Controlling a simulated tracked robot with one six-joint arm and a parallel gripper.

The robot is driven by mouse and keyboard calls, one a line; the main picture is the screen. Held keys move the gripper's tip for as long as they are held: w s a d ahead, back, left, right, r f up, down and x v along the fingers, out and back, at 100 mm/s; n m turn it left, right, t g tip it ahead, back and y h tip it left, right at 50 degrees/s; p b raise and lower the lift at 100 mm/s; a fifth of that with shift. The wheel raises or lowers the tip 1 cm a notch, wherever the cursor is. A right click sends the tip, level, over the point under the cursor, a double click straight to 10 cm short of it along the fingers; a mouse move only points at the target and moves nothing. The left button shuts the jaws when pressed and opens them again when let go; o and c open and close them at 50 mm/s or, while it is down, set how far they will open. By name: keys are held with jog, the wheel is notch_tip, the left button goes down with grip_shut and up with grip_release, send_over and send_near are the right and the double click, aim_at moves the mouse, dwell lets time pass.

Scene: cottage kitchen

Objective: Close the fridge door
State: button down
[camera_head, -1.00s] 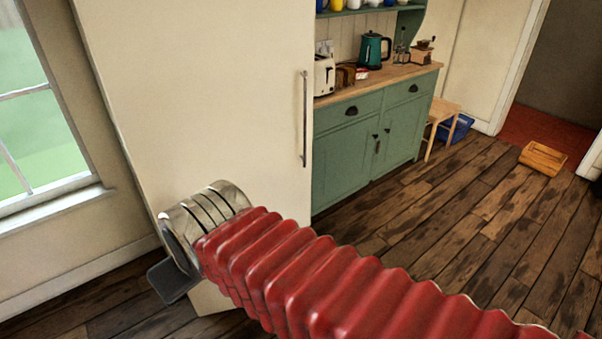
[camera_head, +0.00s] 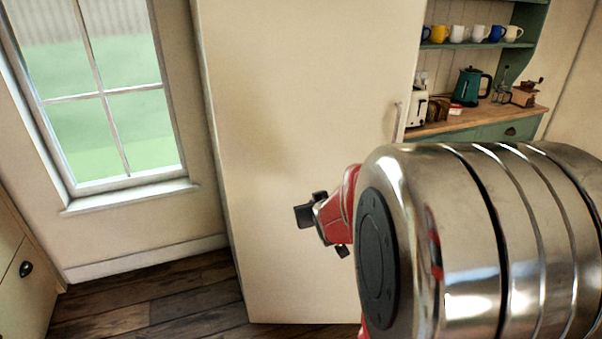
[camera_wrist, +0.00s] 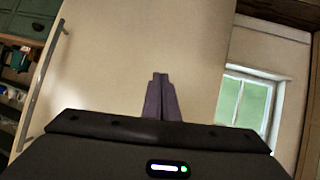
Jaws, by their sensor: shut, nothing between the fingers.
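The fridge door (camera_head: 300,110) is a tall cream panel in the middle of the head view. Its vertical metal handle (camera_head: 397,122) is near the right edge, partly hidden by my arm. The handle also shows at the left in the wrist view (camera_wrist: 42,85). I see the outer face; whether a gap stands behind it I cannot tell. My gripper (camera_head: 303,214) is in front of the door's lower middle, left of the handle. In the wrist view its dark fingers (camera_wrist: 160,78) are together, empty and pointing at the cream face. Contact with it cannot be told.
A window (camera_head: 110,100) is left of the door, with a drawer unit (camera_head: 22,265) at the lower left. A green dresser (camera_head: 490,130) with toaster, kettle and mugs is at the right. Dark wooden floor (camera_head: 150,300) is clear at the lower left.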

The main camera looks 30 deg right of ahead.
jog(key=d+f+m+t+h, duration=0.1)
jog(key=d+f, duration=0.2)
jog(key=d, duration=0.4)
jog(key=d+f+t+h, duration=0.1)
jog(key=d+f, duration=0.3)
jog(key=d, duration=0.2)
jog(key=s+d+f+m+t+h, duration=0.2)
jog(key=s+d+f, duration=0.4)
jog(key=s+d, duration=0.3)
jog(key=shift+s+f+t+h, duration=0.15)
jog(key=shift+f+t+h, duration=0.15)
jog(key=shift+h, duration=0.2)
jog(key=x, duration=1.4)
